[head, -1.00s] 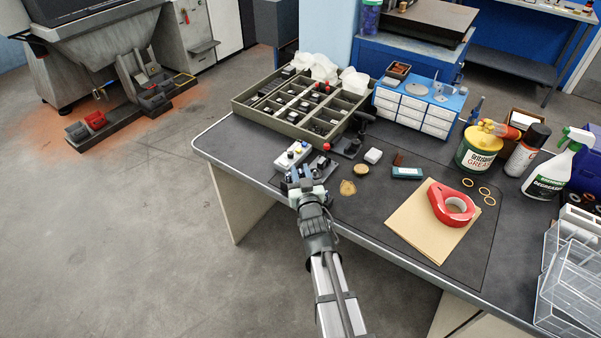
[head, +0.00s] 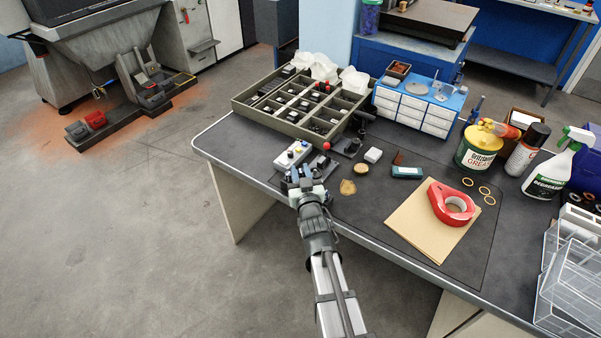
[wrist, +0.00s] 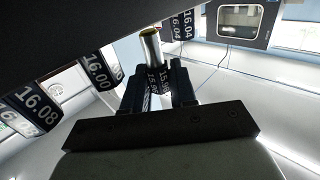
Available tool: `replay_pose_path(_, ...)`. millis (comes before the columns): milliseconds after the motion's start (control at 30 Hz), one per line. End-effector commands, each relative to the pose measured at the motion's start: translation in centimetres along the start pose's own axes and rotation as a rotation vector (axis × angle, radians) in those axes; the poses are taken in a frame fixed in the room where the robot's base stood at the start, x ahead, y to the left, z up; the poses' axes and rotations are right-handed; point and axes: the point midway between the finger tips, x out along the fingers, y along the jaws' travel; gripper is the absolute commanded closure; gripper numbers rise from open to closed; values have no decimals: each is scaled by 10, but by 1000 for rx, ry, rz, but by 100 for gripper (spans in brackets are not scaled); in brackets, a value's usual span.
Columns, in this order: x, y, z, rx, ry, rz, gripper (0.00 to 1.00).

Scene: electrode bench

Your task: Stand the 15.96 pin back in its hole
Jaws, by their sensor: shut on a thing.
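In the wrist view my gripper (wrist: 160,88) is shut on a bright metal pin (wrist: 151,48). The pin stands out between the two dark jaws. A black collar there carries small white digits that look like 15.9-something; I cannot read the last one surely. Black tags reading 16.00 (wrist: 99,71), 16.04 (wrist: 182,25) and 16.08 (wrist: 36,105) show around it. A dark surface covers the top left. In the head view my gripper (head: 304,183) is at the table's left front edge; the pin and its hole cannot be made out there.
A white box with coloured knobs (head: 292,155) stands just behind my gripper. A compartment tray (head: 243,113) lies further back, with a red-knobbed tool (head: 328,146) near its corner. Brown sheets (head: 415,226) with a red tape roll (head: 436,204) lie at the right.

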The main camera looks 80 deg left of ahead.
Motion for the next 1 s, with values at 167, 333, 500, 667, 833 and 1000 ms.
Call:
replay_pose_path(167,0,0,3,0,0,0,100)
replay_pose_path(333,0,0,6,0,0,0,100)
replay_pose_path(500,0,0,9,-1,0,0,100)
replay_pose_path(667,0,0,12,-1,0,0,100)
replay_pose_path(833,0,0,14,0,1,0,100)
replay_pose_path(1000,0,0,16,0,1,0,66)
